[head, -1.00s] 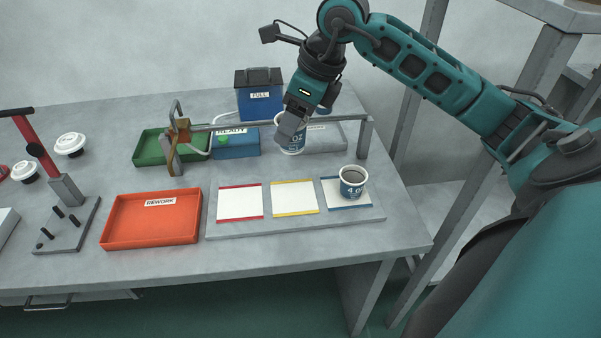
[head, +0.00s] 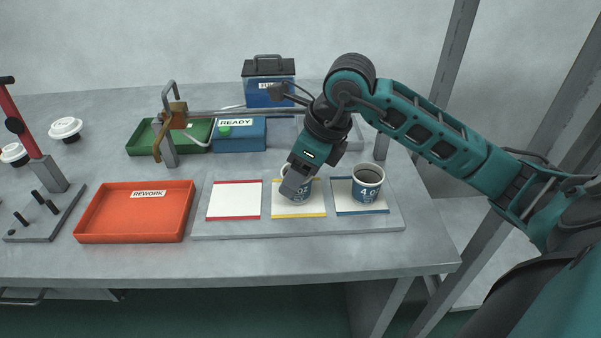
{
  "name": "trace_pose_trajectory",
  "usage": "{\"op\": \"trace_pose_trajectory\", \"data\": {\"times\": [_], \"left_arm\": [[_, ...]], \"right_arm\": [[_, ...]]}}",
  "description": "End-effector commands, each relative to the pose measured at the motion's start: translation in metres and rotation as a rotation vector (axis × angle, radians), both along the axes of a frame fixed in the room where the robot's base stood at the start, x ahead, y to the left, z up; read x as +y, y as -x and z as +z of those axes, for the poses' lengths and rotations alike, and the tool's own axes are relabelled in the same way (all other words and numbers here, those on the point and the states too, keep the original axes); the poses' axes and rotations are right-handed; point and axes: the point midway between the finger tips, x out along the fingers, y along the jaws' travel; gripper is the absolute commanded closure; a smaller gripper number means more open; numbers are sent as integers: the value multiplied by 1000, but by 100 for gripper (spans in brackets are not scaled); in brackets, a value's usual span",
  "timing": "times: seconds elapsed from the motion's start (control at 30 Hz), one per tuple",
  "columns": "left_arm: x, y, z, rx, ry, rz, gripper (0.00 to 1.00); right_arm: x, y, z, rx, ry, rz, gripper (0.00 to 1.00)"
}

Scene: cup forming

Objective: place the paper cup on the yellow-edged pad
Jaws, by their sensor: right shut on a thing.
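The yellow-edged pad (head: 284,211) is the middle of three white pads on a grey board. A blue and white paper cup (head: 302,195) stands upright over this pad, partly hidden by my right gripper. My right gripper (head: 292,188) reaches down from the upper right and is shut on this cup at its rim. Whether the cup's base touches the pad is hard to tell. A second paper cup (head: 368,184), with dark contents, stands on the blue-edged pad (head: 345,209) just to the right. My left gripper is not in view.
The red-edged pad (head: 233,200) is empty. An orange REWORK tray (head: 135,229) lies to the left. Behind are a green tray (head: 195,133), a blue READY box (head: 240,138), a metal rail and a blue lidded box (head: 268,95).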

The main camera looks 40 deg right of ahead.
Motion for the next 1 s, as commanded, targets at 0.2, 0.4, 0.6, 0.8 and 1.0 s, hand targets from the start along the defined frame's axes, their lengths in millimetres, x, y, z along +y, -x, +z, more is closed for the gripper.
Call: {"op": "trace_pose_trajectory", "data": {"times": [0.2, 0.4, 0.6, 0.8, 1.0], "left_arm": [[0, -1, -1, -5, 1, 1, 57], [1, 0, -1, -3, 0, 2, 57], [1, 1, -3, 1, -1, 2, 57], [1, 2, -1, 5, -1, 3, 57], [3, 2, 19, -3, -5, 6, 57]], "right_arm": [[0, 0, -3, 1, 1, 0, 69], [0, 0, -2, 0, 0, 0, 24], [0, 0, -2, 0, 0, 0, 15], [0, 0, 2, 1, -1, 0, 15], [-11, -4, 34, -2, 1, -2, 15]]}}
